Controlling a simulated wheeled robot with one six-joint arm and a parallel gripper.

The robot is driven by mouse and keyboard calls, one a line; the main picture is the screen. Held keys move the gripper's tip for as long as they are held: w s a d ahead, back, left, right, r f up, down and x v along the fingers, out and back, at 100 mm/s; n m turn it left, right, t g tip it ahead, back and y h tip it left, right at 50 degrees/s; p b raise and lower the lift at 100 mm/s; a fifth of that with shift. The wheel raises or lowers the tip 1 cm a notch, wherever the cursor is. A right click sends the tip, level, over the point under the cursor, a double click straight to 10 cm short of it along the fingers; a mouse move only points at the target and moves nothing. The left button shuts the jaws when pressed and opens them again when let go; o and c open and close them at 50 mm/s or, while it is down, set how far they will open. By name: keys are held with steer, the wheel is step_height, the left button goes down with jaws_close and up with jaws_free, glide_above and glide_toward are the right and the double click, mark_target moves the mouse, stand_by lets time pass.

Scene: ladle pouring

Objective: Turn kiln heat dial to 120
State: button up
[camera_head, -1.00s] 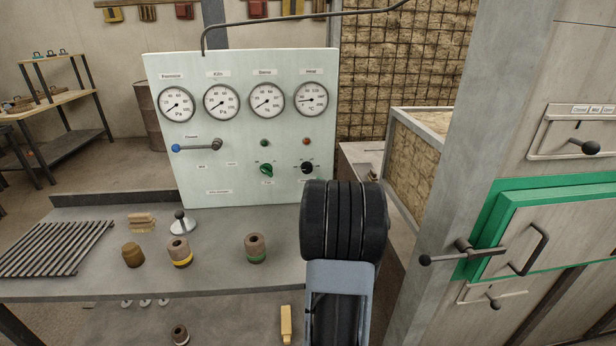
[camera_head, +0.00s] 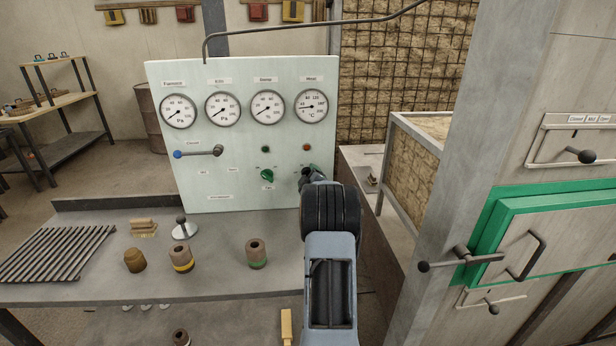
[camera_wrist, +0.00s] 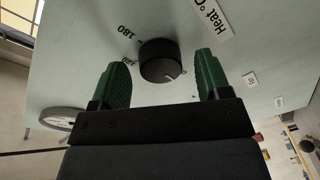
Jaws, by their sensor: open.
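The black heat dial (camera_wrist: 160,60) is on the pale green panel (camera_wrist: 70,60), with a white pointer mark and a "Heat °C" label beside it in the wrist view. My gripper (camera_wrist: 162,82) is open, with one green finger on each side of the dial and gaps between fingers and dial. Numbers around the dial include 180; another is partly hidden by the left finger. In the head view my gripper (camera_head: 312,178) is at the panel's lower right and hides the dial. The round heat gauge (camera_head: 311,106) is above, its needle pointing left, near the low numbers.
A green knob (camera_head: 267,175) sits just left of my gripper on the panel. A blue-ended lever (camera_head: 199,152) and more gauges are farther left. Several spools, a brush (camera_head: 143,227) and a rod rack (camera_head: 58,250) lie on the bench. The green-framed kiln door (camera_head: 545,235) is at right.

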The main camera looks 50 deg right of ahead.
steer(key=shift+w+d, duration=0.1)
steer(key=shift+w, duration=0.1)
steer(key=shift+f, duration=0.1)
steer(key=c, duration=0.9)
